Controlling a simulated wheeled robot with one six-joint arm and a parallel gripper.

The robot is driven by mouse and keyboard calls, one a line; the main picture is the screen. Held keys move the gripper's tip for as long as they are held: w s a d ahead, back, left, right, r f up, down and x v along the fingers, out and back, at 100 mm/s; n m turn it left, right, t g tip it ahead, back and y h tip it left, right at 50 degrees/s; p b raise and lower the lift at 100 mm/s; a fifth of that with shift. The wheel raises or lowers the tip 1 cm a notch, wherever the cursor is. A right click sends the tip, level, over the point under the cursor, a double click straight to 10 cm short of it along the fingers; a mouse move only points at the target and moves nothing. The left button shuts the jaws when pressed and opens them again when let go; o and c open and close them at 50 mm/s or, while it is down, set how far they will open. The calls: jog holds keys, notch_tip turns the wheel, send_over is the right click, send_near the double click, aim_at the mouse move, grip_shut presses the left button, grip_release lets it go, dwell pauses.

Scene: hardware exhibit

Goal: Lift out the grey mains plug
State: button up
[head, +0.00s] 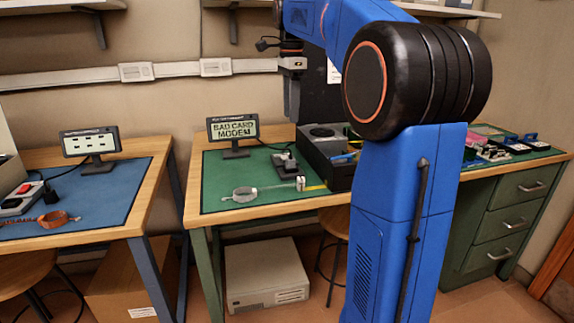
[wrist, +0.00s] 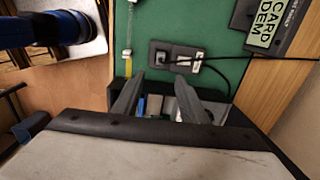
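A "BAD CARD MODEM" sign (head: 233,131) stands left of the plug. The open black case (head: 318,165) is close on the right. The left bench holds another socket strip (head: 22,198) with a black plug.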

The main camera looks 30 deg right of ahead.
aim_at(291, 159)
notch_tip(291, 159, down, 15)
jog(key=shift+f, duration=0.1)
jog(key=c, duration=0.9)
